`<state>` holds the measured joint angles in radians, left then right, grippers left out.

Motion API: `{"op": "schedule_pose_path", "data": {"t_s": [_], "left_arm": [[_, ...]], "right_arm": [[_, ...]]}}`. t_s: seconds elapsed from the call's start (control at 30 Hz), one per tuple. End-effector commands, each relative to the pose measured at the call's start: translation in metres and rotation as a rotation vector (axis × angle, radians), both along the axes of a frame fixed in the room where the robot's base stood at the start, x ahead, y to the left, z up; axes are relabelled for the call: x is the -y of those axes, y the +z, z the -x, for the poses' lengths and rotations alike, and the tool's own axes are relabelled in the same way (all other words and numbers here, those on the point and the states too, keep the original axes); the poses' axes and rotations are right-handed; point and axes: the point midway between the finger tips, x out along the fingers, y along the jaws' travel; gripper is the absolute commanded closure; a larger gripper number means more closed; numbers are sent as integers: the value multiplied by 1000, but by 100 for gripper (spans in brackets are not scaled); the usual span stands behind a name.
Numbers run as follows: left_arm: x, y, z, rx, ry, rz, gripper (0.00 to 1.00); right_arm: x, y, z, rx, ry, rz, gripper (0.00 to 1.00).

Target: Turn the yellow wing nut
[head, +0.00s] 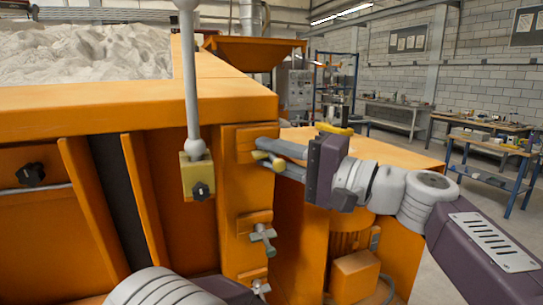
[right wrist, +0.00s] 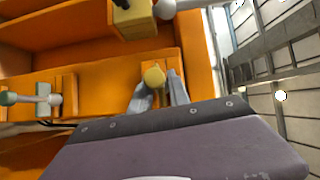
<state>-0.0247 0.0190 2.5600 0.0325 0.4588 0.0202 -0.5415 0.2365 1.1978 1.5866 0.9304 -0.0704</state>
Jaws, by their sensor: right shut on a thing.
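The yellow wing nut (head: 276,164) sits on an orange bracket on the front post of the sandbed. In the right wrist view its round yellow end (right wrist: 154,77) shows between the fingers. My right gripper (head: 268,160) comes in from the right, its two grey fingers shut on the wing nut, one above and one below it in the head view. The fingers partly hide the wing nut and its bolt. My left gripper is out of view; only part of my left arm shows at the bottom of the head view.
A yellow block (head: 191,178) with a black knob hangs on a grey rod just left of the wing nut. A grey-green wing nut (head: 263,237) sits lower on the post. The orange sandbed frame (head: 120,104) stands behind; the floor to the right is open.

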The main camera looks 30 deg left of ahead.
Motion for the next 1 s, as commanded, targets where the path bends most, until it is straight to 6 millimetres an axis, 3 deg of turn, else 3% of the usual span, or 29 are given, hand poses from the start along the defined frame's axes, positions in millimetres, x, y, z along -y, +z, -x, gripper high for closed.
{"op": "schedule_pose_path", "data": {"t_s": [0.1, 0.13, 0.2, 0.57, 0.8, 1.0], "left_arm": [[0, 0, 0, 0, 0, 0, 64], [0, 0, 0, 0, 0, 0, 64], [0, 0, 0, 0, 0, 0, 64], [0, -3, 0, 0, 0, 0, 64], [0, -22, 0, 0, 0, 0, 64], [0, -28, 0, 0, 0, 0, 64]], "right_arm": [[0, 0, 0, 0, -1, 1, 100], [0, 0, 0, 0, -1, 1, 75], [0, 0, 0, 0, -1, 1, 57], [6, -2, 0, 2, -3, 1, 57], [56, -9, 4, 2, -7, 0, 57], [86, -10, 7, 0, -4, 1, 57]]}}
